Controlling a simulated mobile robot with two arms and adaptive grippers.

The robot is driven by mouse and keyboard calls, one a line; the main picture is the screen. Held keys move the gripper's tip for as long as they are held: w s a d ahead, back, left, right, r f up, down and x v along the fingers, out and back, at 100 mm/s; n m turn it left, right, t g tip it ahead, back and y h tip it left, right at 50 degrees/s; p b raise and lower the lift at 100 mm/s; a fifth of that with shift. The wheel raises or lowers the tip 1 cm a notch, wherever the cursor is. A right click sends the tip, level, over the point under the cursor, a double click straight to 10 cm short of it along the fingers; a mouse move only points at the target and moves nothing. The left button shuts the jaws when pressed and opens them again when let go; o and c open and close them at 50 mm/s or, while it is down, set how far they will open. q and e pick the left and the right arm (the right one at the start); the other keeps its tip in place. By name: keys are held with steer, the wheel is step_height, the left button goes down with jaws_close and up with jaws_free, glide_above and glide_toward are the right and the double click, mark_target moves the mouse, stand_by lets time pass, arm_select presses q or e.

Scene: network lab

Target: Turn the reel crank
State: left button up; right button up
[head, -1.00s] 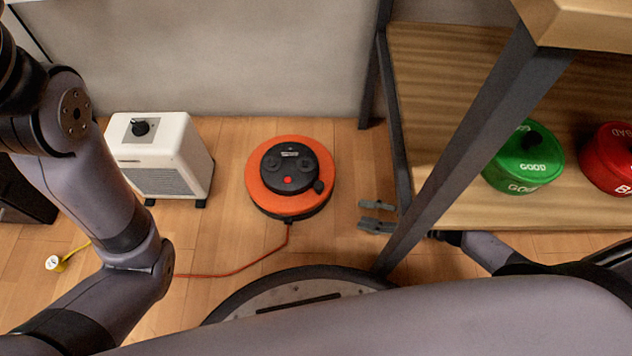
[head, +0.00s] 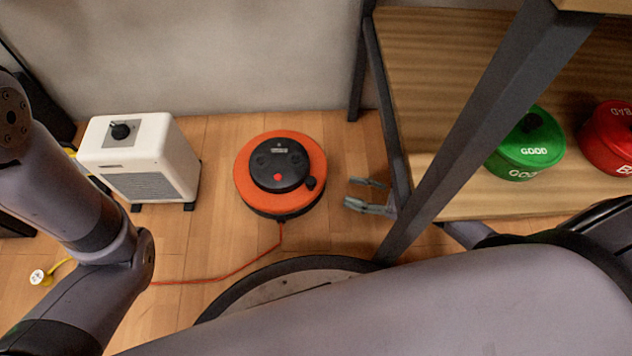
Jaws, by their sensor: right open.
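The cable reel (head: 246,186) lies flat on the wooden floor, an orange disc with a black hub. The crank is a small dark knob (head: 311,184) at the right side of the hub. A red button sits on the hub. My right gripper (head: 352,193) is to the right of the reel, beside the shelf leg. Its two grey fingers are apart, point left at the reel and hold nothing. A gap of bare floor separates them from the crank knob. My left arm comes in at the left; its gripper is out of view.
A white heater (head: 150,160) stands left of the reel. A metal-framed shelf (head: 450,110) with a green pot (head: 527,150) and a red pot (head: 607,145) stands at the right. An orange cord (head: 232,273) runs from the reel.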

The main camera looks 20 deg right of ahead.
mark_target(320, 190)
steer(key=b+x, duration=0.3)
steer(key=x, duration=0.6)
steer(key=shift+w+a, duration=0.2)
steer(key=shift+a, duration=0.1)
steer(key=shift+w+a, duration=0.25)
steer(key=shift+a, duration=0.15)
steer(key=shift+c, duration=0.6)
jaws_close()
